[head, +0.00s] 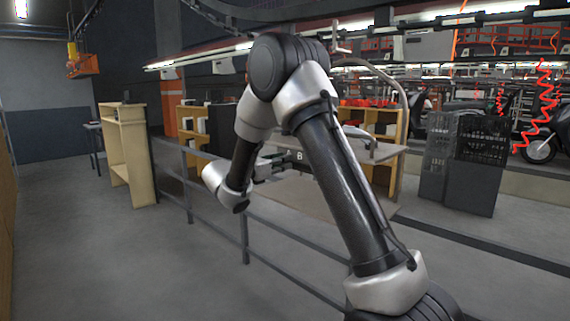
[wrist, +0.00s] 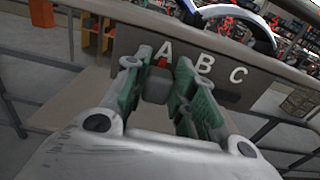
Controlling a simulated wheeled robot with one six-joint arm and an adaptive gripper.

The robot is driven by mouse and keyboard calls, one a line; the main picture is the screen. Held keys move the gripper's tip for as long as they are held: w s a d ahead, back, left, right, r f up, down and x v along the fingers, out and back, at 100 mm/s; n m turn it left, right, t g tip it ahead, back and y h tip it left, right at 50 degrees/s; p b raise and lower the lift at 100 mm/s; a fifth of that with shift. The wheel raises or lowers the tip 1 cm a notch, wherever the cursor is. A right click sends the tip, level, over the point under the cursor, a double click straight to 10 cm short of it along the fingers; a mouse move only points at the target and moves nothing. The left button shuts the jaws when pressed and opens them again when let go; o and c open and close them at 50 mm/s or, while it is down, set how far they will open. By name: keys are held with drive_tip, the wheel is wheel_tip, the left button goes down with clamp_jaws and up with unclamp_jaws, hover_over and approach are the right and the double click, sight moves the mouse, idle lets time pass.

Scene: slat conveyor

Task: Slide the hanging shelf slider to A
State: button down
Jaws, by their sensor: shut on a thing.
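The hanging shelf panel (wrist: 262,82) is a dark board with white letters A, B and C from left to right in the wrist view. In the head view my gripper (head: 274,166) reaches the panel's left part.
A grey railing (head: 246,236) runs between my base and the work area. A wooden shelf unit (head: 128,155) stands at left. Dark crates (head: 475,165) are stacked at right. A curved pale tube (head: 402,85) rises above the bench (head: 300,195).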

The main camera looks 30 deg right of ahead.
drive_tip(key=shift+w+a, duration=0.15)
drive_tip(key=c, duration=1.2)
unclamp_jaws()
drive_tip(key=shift+o, duration=0.2)
drive_tip(key=v, duration=1.2)
